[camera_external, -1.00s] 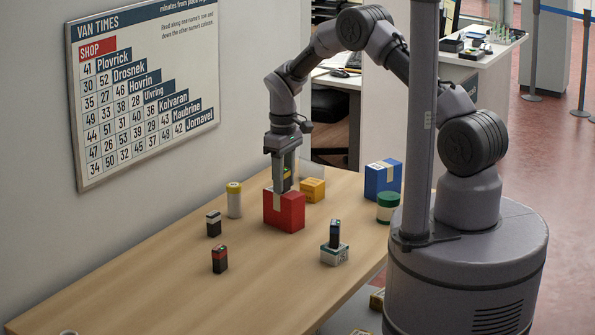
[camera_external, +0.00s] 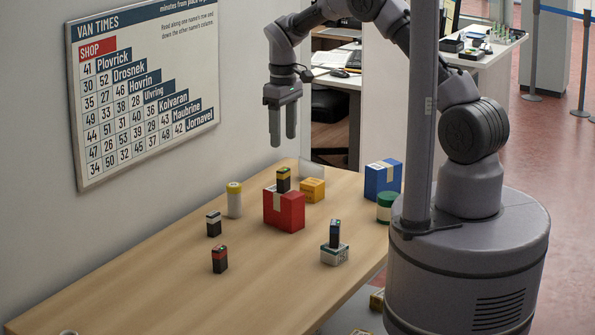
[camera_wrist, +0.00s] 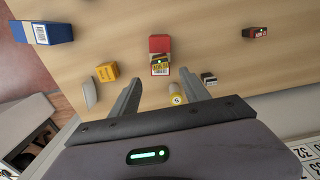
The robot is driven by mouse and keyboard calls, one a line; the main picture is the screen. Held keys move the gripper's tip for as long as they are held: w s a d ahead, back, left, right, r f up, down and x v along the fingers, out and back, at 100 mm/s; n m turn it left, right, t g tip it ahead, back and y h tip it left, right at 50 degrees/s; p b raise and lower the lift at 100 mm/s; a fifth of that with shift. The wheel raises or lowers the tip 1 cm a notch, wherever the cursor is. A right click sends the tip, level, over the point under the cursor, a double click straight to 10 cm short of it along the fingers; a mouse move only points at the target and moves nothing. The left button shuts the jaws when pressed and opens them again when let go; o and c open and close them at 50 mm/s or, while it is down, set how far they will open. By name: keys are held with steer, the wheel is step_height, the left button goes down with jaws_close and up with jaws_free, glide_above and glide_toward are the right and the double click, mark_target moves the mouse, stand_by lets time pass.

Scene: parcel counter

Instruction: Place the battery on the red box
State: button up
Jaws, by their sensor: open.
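The red box (camera_external: 285,211) stands on the table with a tape strip down its front. A black battery with a yellow band (camera_external: 283,179) stands upright on top of it, toward the back. In the wrist view the red box (camera_wrist: 160,43) and that battery (camera_wrist: 160,68) lie beyond the fingertips. My gripper (camera_external: 283,142) is open and empty, in the air above the battery and apart from it. Its two fingers (camera_wrist: 160,88) are spread in the wrist view. Other batteries stand nearby: a black-and-white one (camera_external: 214,224), a black-and-red one (camera_external: 219,259) and a dark blue one (camera_external: 334,234).
The dark blue battery stands on a small white box (camera_external: 334,256). The table's front left (camera_external: 130,295) is mostly clear.

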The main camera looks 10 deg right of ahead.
steer(key=s+d+r+m+t+y, duration=0.1)
steer(key=s+d+r+m, duration=0.25)
steer(key=d+r, duration=0.4)
steer(key=s+d+r+m+t+y, duration=0.1)
steer(key=s+d+r+m, duration=0.1)
steer(key=s+d+r, duration=0.55)
steer(key=s+d+r+m+t, duration=0.1)
steer(key=s+d+m+t, duration=0.1)
steer(key=s, duration=0.5)
steer(key=s+d+r+m+t, duration=0.1)
steer(key=s+d+m, duration=0.4)
steer(key=s, duration=0.3)
steer(key=shift+s+d+r+m+t, duration=0.15)
steer(key=shift+d+r+m+t, duration=0.15)
steer(key=shift+m+t, duration=0.15)
